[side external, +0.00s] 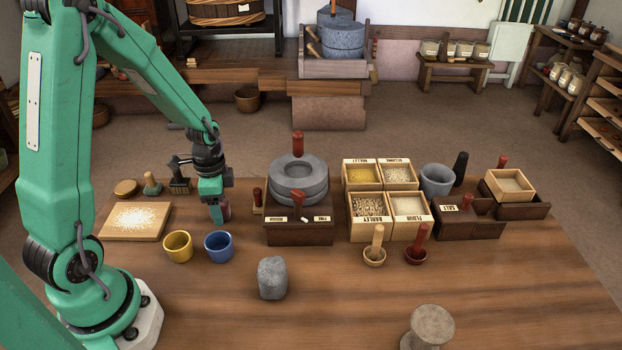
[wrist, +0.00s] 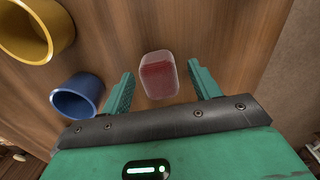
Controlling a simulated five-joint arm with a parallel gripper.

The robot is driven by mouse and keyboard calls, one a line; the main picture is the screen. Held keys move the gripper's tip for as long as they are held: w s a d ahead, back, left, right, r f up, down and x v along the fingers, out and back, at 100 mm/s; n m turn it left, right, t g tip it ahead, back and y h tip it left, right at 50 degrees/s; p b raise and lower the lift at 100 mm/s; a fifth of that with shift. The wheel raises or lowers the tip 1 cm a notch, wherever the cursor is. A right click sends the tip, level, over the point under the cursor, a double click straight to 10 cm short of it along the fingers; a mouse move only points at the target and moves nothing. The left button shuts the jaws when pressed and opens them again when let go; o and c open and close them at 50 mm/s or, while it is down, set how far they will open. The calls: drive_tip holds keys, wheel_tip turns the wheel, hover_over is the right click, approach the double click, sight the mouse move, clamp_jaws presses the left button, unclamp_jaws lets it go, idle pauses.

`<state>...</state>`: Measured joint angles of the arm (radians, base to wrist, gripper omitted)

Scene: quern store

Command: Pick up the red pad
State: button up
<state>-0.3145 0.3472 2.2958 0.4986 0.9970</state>
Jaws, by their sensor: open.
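The red pad (wrist: 158,76) lies on the wooden table in the wrist view, a rounded block with a pale, clear-looking edge. My gripper (wrist: 160,88) is open, with one green finger on each side of the pad and gaps showing between pad and fingers. In the side view my gripper (side external: 216,212) points down at the table behind the blue cup. The pad (side external: 226,211) shows there as a small dark red patch beside the fingers, partly hidden by them.
A blue cup (side external: 218,247) and a yellow cup (side external: 177,246) stand close in front of my gripper. The stone quern (side external: 298,180) on its dark base is to the right. A board with flour (side external: 135,221) lies to the left. The table's front middle is mostly clear around a grey stone (side external: 272,278).

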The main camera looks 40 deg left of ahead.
drive_tip(key=shift+f, duration=0.35)
idle(0.3)
drive_tip(key=c, duration=1.1)
